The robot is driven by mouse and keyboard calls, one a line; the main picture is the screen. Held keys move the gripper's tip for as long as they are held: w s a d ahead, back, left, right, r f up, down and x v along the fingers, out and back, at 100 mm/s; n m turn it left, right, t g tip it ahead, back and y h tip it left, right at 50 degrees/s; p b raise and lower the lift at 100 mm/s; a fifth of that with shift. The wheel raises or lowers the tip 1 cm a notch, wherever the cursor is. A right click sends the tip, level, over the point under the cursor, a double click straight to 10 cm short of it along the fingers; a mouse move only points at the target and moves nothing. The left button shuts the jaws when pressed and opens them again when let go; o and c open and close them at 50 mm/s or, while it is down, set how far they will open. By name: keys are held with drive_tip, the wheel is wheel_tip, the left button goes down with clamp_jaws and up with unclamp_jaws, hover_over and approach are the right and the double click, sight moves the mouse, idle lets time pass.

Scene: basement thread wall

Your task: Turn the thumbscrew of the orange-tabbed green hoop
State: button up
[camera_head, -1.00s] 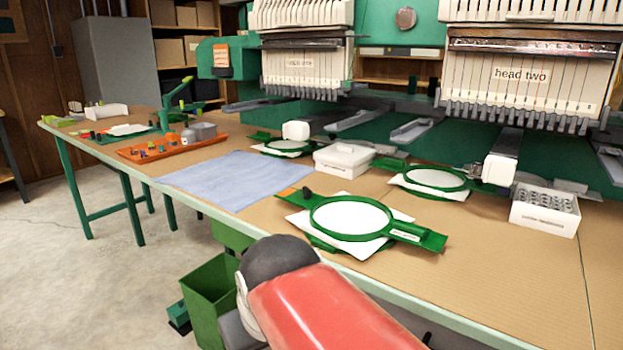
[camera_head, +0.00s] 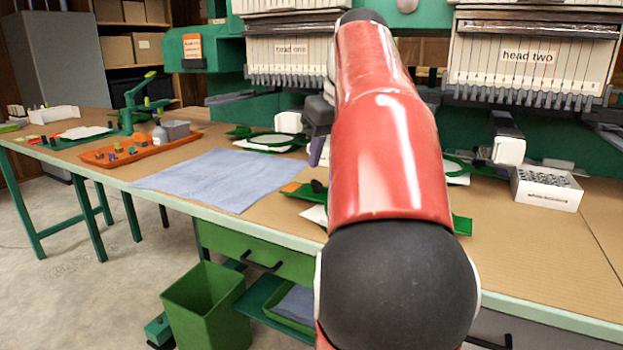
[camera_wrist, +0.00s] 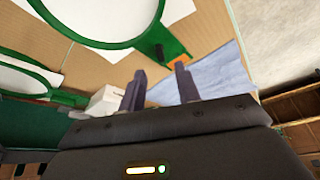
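The orange-tabbed green hoop (camera_wrist: 174,44) lies on the bench around white fabric, in the upper part of the wrist view. Its orange tab (camera_wrist: 178,62) and small dark thumbscrew (camera_wrist: 158,50) show just beyond my fingertips. In the head view the orange tab (camera_head: 291,187) and thumbscrew (camera_head: 318,186) show left of my red arm, which hides most of the hoop. My gripper (camera_wrist: 160,69) is open and empty, with a gap between its two dark fingers. The fingers look apart from the thumbscrew; the exact height above it cannot be told.
A blue cloth (camera_head: 225,180) lies left of the hoop. A second green hoop (camera_head: 272,139) lies behind. A white box (camera_wrist: 105,98) stands near my left finger in the wrist view. Another white box (camera_head: 545,189) stands at right, below the machine heads. The front right bench is clear.

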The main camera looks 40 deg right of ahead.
sight(318, 182)
drive_tip(key=b+x, duration=0.1)
drive_tip(key=x, duration=0.5)
clamp_jaws()
